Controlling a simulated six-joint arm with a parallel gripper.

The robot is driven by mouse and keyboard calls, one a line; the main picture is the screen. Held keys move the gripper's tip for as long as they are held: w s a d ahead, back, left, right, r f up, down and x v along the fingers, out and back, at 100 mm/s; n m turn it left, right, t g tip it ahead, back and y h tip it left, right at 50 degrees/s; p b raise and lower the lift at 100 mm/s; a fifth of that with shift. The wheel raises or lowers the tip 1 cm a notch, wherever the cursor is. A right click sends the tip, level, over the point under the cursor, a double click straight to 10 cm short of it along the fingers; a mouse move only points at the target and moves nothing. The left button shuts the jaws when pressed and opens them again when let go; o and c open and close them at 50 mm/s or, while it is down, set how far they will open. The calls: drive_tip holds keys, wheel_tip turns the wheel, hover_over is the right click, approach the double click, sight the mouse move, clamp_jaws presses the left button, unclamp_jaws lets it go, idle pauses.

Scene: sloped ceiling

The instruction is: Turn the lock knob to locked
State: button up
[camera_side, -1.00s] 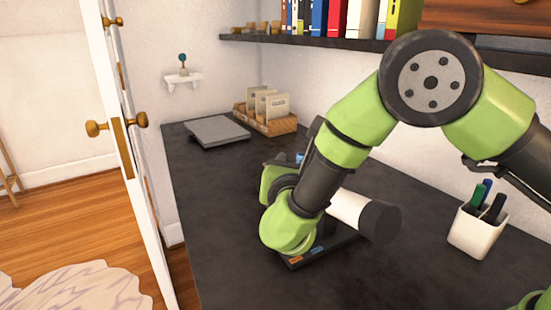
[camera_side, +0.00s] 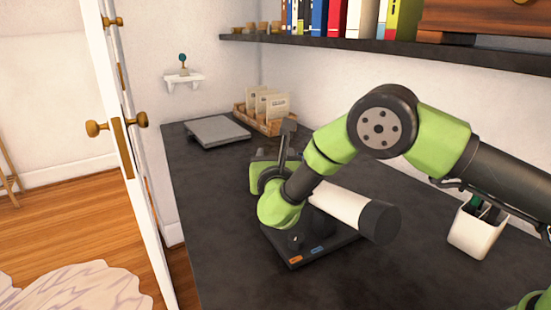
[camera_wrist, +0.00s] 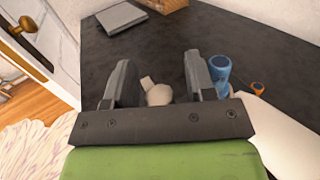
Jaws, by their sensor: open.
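A white cylinder with a dark end (camera_side: 345,207) is above the plate. My gripper (camera_side: 285,142) is beyond the knob in the side view, partly hidden by my wrist. In the wrist view my gripper (camera_wrist: 160,75) is open. A rounded beige thing (camera_wrist: 158,95) shows between its fingers, with no contact visible. The dark knob cannot be made out in the wrist view.
A blue cylinder (camera_wrist: 219,68) and an orange-handled item (camera_wrist: 257,87) are right of the fingers. A grey flat slab (camera_side: 217,131) and a file tray (camera_side: 263,120) are at the back. A white pen cup (camera_side: 475,230) stands right. The front-left desk is clear.

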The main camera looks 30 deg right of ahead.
drive_tip(key=c, duration=0.9)
drive_tip(key=shift+m+g+h, duration=0.3)
drive_tip(key=shift+m+h, duration=0.1)
drive_tip(key=shift+h, duration=0.2)
drive_tip(key=shift+s+d+m+g+h, duration=0.15)
drive_tip(key=shift+d+m+g+h, duration=0.05)
drive_tip(key=shift+m+g+h, duration=1.15)
drive_tip(key=shift+s+d+m+g+h, duration=0.15)
drive_tip(key=shift+m+g+h, duration=0.95)
drive_tip(key=shift+g, duration=0.35)
drive_tip(key=shift+g+h, duration=0.25)
drive_tip(key=shift+g, duration=0.15)
drive_tip(key=o, duration=0.9)
drive_tip(key=shift+s, duration=0.1)
